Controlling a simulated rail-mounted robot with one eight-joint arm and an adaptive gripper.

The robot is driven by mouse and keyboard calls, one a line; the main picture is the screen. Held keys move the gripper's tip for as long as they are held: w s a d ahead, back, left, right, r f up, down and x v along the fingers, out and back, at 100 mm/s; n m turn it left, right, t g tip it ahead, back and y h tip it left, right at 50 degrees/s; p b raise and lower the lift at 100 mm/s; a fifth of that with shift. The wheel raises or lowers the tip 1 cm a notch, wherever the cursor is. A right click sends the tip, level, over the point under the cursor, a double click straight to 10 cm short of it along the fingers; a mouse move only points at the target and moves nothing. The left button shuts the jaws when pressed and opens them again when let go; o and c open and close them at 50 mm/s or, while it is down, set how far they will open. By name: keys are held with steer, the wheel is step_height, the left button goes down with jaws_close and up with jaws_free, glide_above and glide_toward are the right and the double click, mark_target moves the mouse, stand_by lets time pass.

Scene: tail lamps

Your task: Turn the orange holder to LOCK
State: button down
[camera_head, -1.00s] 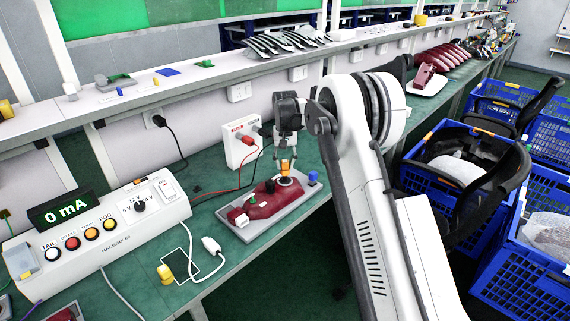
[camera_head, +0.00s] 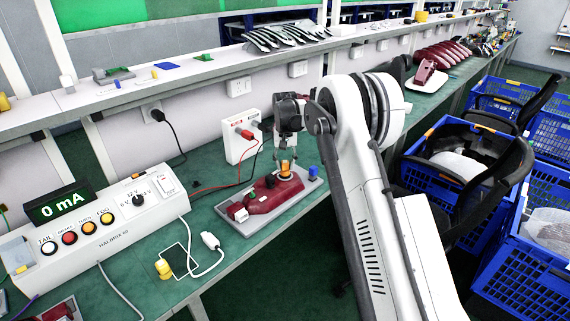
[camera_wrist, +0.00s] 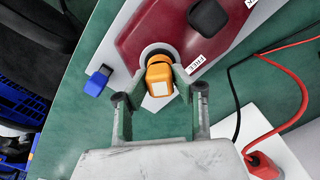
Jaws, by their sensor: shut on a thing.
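The orange holder (camera_head: 285,169) sits in a round socket near the right end of the dark red tail lamp (camera_head: 262,198). In the wrist view the holder (camera_wrist: 160,76) has a pale square end and lies between the fingers of my gripper (camera_wrist: 160,97). My gripper (camera_head: 285,160) reaches down from above and is shut on the holder. A white label reading FREE (camera_wrist: 195,64) is on the lamp beside the socket. No LOCK marking is readable. A second label at the top edge of the wrist view is cut off.
The lamp rests on a grey tray (camera_head: 315,186) with a blue peg (camera_head: 313,171) at its right. A white box (camera_head: 240,139) with red and black leads stands behind. The tester (camera_head: 100,225) at left reads 0 mA. Blue crates (camera_head: 519,255) stand at right.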

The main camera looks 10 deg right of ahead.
mark_target(285, 161)
stand_by(0.4)
steer(key=c, duration=1.4)
jaws_free()
steer(key=shift+o, duration=0.2)
step_height(285, 161, up, 12)
